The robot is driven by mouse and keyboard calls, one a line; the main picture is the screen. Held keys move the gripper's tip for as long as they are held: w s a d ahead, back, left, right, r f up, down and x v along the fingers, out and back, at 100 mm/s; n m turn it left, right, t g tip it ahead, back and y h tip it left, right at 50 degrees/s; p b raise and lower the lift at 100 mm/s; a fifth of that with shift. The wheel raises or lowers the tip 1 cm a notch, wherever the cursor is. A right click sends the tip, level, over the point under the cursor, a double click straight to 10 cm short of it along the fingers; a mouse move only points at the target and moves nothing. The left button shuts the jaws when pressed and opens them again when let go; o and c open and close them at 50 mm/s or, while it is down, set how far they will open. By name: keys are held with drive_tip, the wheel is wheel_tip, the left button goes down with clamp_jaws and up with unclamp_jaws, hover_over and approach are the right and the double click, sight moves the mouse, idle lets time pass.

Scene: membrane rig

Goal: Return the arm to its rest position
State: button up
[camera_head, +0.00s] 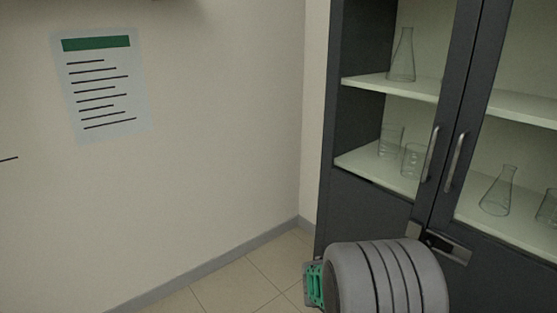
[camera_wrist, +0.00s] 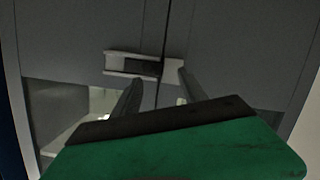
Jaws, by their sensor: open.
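My gripper (camera_wrist: 158,78) shows in the wrist view as two dark fingers, set apart with nothing between them, beyond its green body. It faces the dark doors of a cabinet (camera_wrist: 230,45), close to their seam. In the head view my grey ribbed arm link and a green part are at the bottom right, in front of the cabinet (camera_head: 375,205); the fingers cannot be made out there. A pale plate with a dark middle (camera_head: 445,246) lies by the door seam. It also shows near the fingertips in the wrist view (camera_wrist: 133,66); contact cannot be told.
The cabinet's glass doors have two upright handles (camera_head: 455,162) and look shut. Flasks (camera_head: 402,55) and beakers (camera_head: 390,142) stand on its shelves. A bare wall with a notice (camera_head: 98,85) is on the left. Clear tiled floor (camera_head: 240,275) lies between wall and cabinet.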

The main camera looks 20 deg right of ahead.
drive_tip(key=w+a+r+n+t+y+p, duration=0.15)
drive_tip(key=a+r+y+p, duration=0.3)
drive_tip(key=a, duration=0.65)
drive_tip(key=a+r+n+g+y+p, duration=0.1)
drive_tip(key=a+r+n+y+p, duration=0.3)
drive_tip(key=a, duration=0.7)
drive_tip(key=s+a+r+n+y+p, duration=0.2)
drive_tip(key=s+a+r+y, duration=0.1)
drive_tip(key=a, duration=0.5)
drive_tip(key=s+a+r+n+g+y+p, duration=0.1)
drive_tip(key=s+a+r+n+y+p, duration=0.2)
drive_tip(key=a, duration=0.6)
drive_tip(key=shift+s+r, duration=0.5)
drive_tip(key=shift+s, duration=0.7)
drive_tip(key=shift+g, duration=0.25)
